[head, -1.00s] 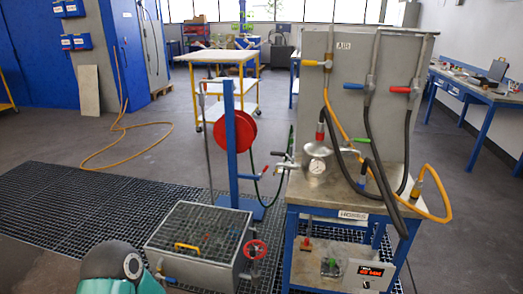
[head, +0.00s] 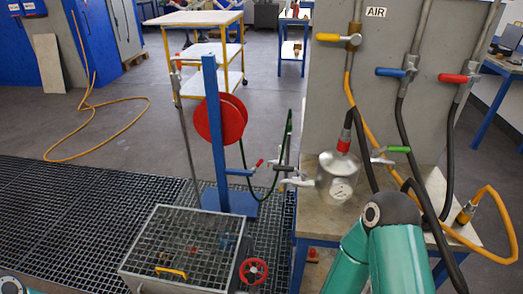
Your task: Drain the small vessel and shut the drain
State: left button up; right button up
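The small vessel (head: 328,172) is a silver, rounded body on the bench, with a white-faced gauge (head: 341,190) on its front. A dark hose meets it at a red coupling (head: 344,144) on top. A valve with a pale lever (head: 296,183) sits at its left side, and a green-handled valve (head: 398,149) at its right. I cannot tell from here whether these valves are open or shut. A teal link of my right arm stands in front of the bench, right of the vessel. Neither gripper shows in the head view.
The bench top (head: 322,215) is partly hidden by my arm. Air panel (head: 330,85) valves have yellow, blue and red handles, with hoses hanging down. A blue post (head: 217,140) carries a red reel (head: 220,118). A grated box (head: 187,250) with a red handwheel (head: 253,271) stands front left.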

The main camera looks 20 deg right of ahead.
aim_at(285, 168)
jog(key=z, duration=0.25)
jog(key=i, duration=0.9)
jog(key=z, duration=0.55)
